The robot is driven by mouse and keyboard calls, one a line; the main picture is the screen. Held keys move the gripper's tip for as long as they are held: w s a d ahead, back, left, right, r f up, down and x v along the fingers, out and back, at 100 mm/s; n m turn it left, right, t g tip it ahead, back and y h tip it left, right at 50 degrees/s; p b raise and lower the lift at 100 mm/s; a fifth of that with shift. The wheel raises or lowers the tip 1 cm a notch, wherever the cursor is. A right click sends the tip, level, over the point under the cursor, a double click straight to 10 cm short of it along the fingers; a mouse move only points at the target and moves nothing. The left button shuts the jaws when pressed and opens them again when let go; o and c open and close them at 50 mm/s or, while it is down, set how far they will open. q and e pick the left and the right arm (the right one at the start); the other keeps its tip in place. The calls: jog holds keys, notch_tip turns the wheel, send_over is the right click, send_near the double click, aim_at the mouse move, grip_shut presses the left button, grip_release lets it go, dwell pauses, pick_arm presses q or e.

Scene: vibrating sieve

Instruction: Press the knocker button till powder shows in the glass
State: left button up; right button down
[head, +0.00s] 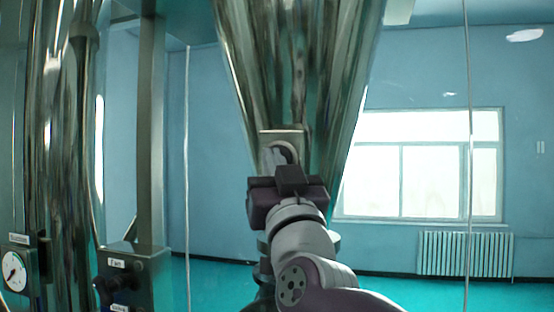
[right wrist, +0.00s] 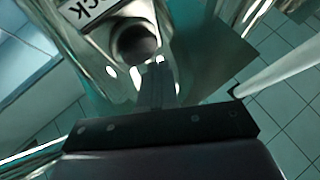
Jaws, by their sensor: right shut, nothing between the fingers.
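The tall shiny steel cone (head: 300,60) hangs in the middle of the head view. A pale square plate (head: 281,134) on its lower front carries the round knocker button, largely covered by my right gripper (head: 284,158). In the right wrist view the button (right wrist: 137,42) is a dark round cap in a bright collar, beside a label ending in "ck" (right wrist: 88,10). The shut, empty fingers of my right gripper (right wrist: 157,68) are just below it; I cannot tell whether they touch. My arm hides most of what is under the cone, and I cannot make out the glass or any powder.
A pressure gauge (head: 14,271) and a control box with labels and dark knobs (head: 135,270) stand at the lower left, near steel columns (head: 150,130). A window (head: 420,165) and a radiator (head: 465,253) are on the far wall. The floor at right is clear.

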jog(key=shift+w, duration=0.1)
dwell(0.5)
jog(key=shift+w+d, duration=0.15)
jog(key=shift+w, duration=0.2)
jog(key=shift+w+d, duration=0.2)
jog(key=shift+w, duration=0.55)
dwell(1.6)
jog(key=shift+s+a+f+b, duration=0.1)
jog(key=shift+s+a+b, duration=0.1)
jog(key=shift+s, duration=0.25)
jog(key=shift+s+a+f+b, duration=0.1)
jog(key=shift+s+b, duration=0.1)
jog(key=shift+s, duration=0.2)
jog(key=shift+s+r, duration=0.1)
jog(key=shift+s, duration=0.1)
jog(key=s, duration=0.1)
jog(key=s+a, duration=0.1)
jog(key=s, duration=0.2)
jog(key=shift+s+a+p, duration=0.25)
jog(key=shift+s+p, duration=0.05)
